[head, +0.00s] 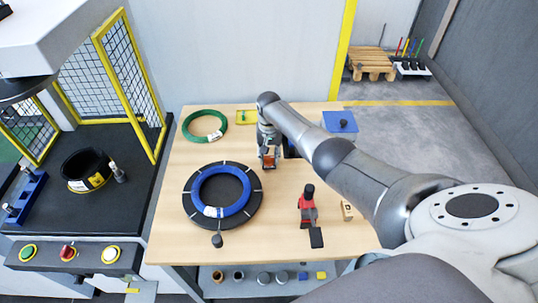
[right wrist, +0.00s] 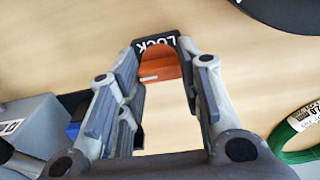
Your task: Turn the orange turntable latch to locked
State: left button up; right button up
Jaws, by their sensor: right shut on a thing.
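The orange turntable latch (right wrist: 160,68) is between my right fingers in the right wrist view, beside a black plate lettered LOCK (right wrist: 157,42). In the head view the latch (head: 268,161) shows as a small orange patch under my right gripper (head: 267,151). The gripper is shut on the latch, pointing down. The black turntable (head: 247,217) lies just left of and nearer than the latch, with a blue coil (head: 239,204) on it. The latch's exact angle is hard to read. My left gripper is not in view.
A green coil (head: 190,133) lies at the table's back left. A blue plate (head: 342,122) is at the back right. A caged machine (head: 130,205) stands left.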

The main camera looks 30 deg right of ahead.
aim_at(269, 157)
jog(key=o, duration=1)
notch_tip(269, 157, up, 12)
jog(key=shift+r, duration=0.1)
dwell(0.5)
